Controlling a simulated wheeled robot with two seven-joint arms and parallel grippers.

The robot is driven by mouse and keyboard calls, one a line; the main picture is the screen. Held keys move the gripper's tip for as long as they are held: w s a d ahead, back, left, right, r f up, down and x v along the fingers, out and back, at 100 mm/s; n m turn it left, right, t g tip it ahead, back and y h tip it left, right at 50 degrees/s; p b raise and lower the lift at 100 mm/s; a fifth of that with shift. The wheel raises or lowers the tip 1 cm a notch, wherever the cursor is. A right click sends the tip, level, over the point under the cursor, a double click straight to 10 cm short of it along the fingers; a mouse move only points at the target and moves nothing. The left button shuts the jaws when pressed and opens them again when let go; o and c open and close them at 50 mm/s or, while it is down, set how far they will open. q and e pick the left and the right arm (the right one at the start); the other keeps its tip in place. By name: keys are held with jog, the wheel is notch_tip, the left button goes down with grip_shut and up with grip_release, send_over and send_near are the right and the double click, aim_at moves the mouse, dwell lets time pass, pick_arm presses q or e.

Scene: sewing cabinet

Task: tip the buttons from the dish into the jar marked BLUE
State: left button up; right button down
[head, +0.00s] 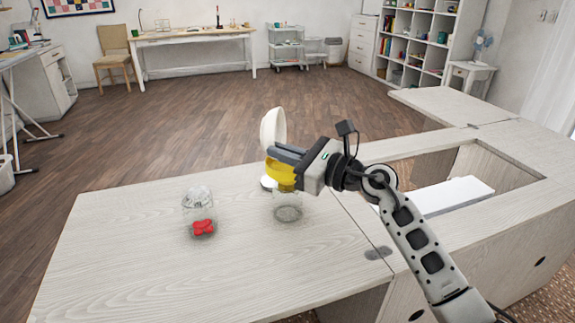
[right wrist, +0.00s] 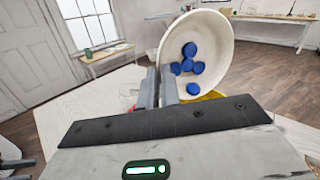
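My right gripper (head: 280,153) is shut on the rim of a white dish (head: 272,128), which is tipped steeply on its side. In the right wrist view the dish (right wrist: 220,50) faces the camera, and several blue buttons (right wrist: 188,66) lie inside it, one near the lower rim. Below the gripper a yellow piece (head: 281,175), perhaps a funnel, sits over a clear jar (head: 288,212). The jar is partly hidden and I read no label. Another clear jar (head: 198,200), with red buttons (head: 202,228) in it, stands to the left.
The pale wooden cabinet top (head: 130,255) is clear at left and front. To the right is an open well with a white panel (head: 450,196). A small white piece (head: 267,182) shows beside the yellow one; I cannot tell what it is.

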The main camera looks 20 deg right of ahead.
pick_arm(q)
jog(key=shift+w+d+f+b, duration=0.15)
jog(key=shift+f+b, duration=0.4)
jog(key=shift+b, duration=0.9)
pick_arm(e)
jog(key=shift+s+d+f+t, duration=0.1)
jog(key=shift+d+t, duration=0.1)
jog(key=shift+t, duration=0.3)
jog(key=shift+r+p, duration=0.3)
jog(key=shift+p, duration=0.2)
pick_arm(q)
jog(key=shift+f+b, duration=0.3)
jog(key=shift+b, duration=0.5)
pick_arm(e)
jog(key=shift+f+m+y, duration=0.3)
pick_arm(q)
jog(key=shift+t+b, duration=0.3)
jog(key=shift+b, duration=0.15)
pick_arm(e)
jog(key=shift+d, duration=0.1)
pick_arm(q)
jog(key=shift+f+b, duration=0.3)
jog(key=shift+b, duration=0.35)
pick_arm(e)
jog(key=shift+t, duration=0.4)
